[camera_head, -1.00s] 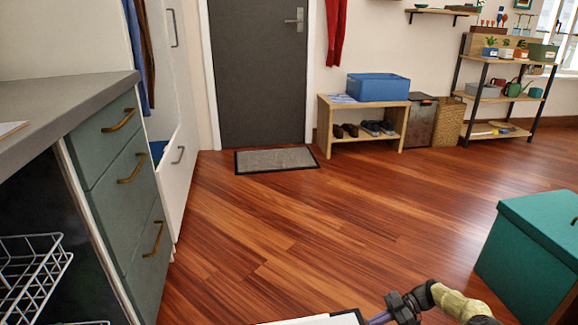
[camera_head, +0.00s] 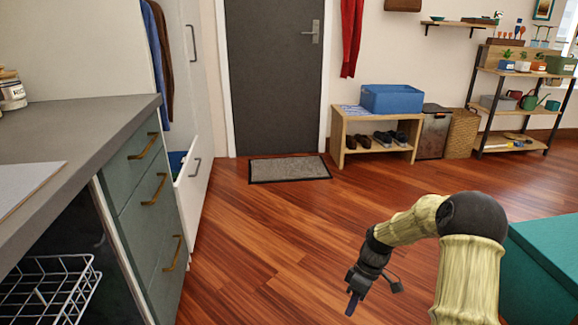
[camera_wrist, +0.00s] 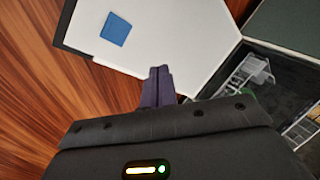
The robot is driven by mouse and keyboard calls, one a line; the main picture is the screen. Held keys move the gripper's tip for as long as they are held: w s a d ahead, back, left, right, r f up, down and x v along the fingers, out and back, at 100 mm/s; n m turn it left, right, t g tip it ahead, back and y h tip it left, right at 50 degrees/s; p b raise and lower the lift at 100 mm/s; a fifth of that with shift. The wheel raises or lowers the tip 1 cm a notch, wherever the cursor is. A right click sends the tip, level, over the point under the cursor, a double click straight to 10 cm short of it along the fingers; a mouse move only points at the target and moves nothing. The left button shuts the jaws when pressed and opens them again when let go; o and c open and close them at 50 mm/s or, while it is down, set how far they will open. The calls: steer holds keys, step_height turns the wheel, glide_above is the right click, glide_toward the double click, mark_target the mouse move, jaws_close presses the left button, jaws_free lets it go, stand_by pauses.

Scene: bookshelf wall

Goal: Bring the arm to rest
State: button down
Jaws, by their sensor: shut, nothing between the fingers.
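My gripper (camera_head: 354,300) shows in the head view at the end of my bent, yellow-sleeved arm, over the wood floor and pointing down. In the wrist view its dark fingers (camera_wrist: 157,84) are together with nothing between them. Beyond the fingertips in the wrist view lies a white surface (camera_wrist: 185,35) with a blue square (camera_wrist: 116,29) on it. I cannot tell how far the fingertips are from that surface.
A grey counter (camera_head: 90,115) with drawers and a wire basket (camera_head: 45,290) stand at the left. A teal box (camera_head: 545,260) is at the right, close to my arm. A bench (camera_head: 350,150) and a shelf rack (camera_head: 510,100) stand at the back. The middle floor is clear.

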steer(key=s+a+r+m+t+h+p, duration=0.1)
steer(key=s+r+m+t+h+p, duration=0.2)
steer(key=s+r+m, duration=0.6)
steer(key=s+a+r+m+t+h+p, duration=0.1)
steer(key=s+r+m+t+p, duration=0.15)
steer(key=s+r+p, duration=0.75)
steer(key=w+r+p, duration=0.3)
steer(key=r+p, duration=3)
steer(key=r, duration=0.7)
steer(key=shift+d+r, duration=0.2)
steer(key=shift+r, duration=0.05)
steer(key=shift+t, duration=0.25)
